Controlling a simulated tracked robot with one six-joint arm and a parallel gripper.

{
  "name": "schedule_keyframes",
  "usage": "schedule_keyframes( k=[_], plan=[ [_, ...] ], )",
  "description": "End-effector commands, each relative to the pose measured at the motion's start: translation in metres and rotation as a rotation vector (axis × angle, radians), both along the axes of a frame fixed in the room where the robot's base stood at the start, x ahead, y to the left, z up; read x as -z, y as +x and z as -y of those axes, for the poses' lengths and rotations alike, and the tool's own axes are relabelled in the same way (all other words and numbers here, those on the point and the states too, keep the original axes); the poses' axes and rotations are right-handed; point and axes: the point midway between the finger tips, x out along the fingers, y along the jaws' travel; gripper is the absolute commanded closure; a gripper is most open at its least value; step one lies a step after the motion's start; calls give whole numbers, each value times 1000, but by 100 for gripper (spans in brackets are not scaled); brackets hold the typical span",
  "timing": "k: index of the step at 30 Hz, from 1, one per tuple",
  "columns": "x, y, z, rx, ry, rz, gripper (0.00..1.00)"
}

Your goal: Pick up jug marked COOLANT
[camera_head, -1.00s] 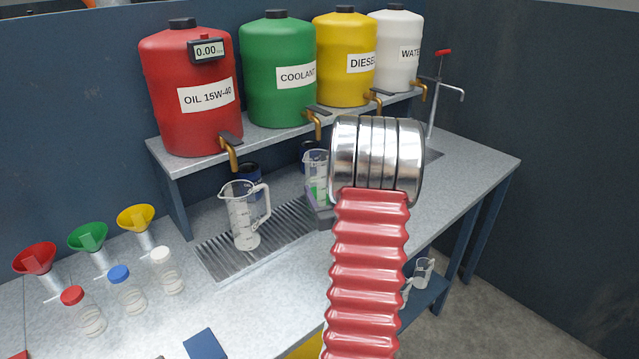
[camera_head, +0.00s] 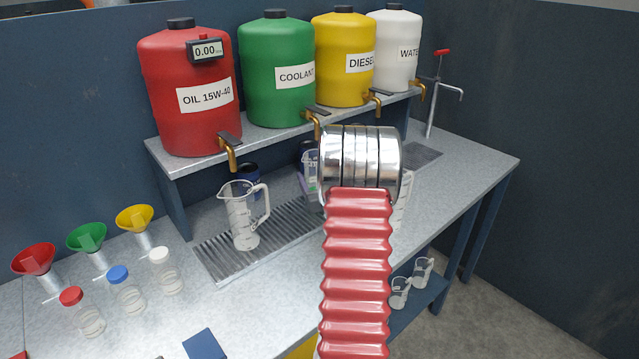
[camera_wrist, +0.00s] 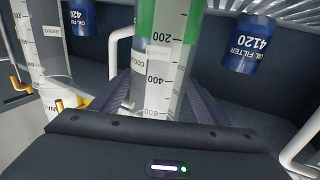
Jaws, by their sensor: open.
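The jug marked COOLANT (camera_wrist: 158,60) stands in the middle of the wrist view, clear with scale marks and green liquid in it; the lettering appears upside down there. My gripper (camera_wrist: 163,88) is open, with one dark finger on each side of the jug; I cannot tell whether they touch it. In the head view only a strip of the jug (camera_head: 311,165) shows beneath the green COOLANT tank (camera_head: 277,80). My silver wrist and red sleeve hide the rest of it and most of the gripper.
An empty clear jug (camera_head: 243,222) stands on the slotted drip tray (camera_head: 212,262) to the left. Another clear jug (camera_head: 402,195) shows partly behind my wrist. Blue oil filters (camera_wrist: 252,42) stand close by. Tank taps (camera_head: 230,152) overhang the bench.

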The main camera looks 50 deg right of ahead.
Motion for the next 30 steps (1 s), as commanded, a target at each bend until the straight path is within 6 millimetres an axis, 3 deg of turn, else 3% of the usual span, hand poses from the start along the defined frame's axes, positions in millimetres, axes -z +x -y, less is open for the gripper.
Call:
schedule_keyframes(
  k=[12,30],
  plan=[
    [2,35,28,0,0,0,31],
    [2,38,29,-1,0,0,31]
  ],
)
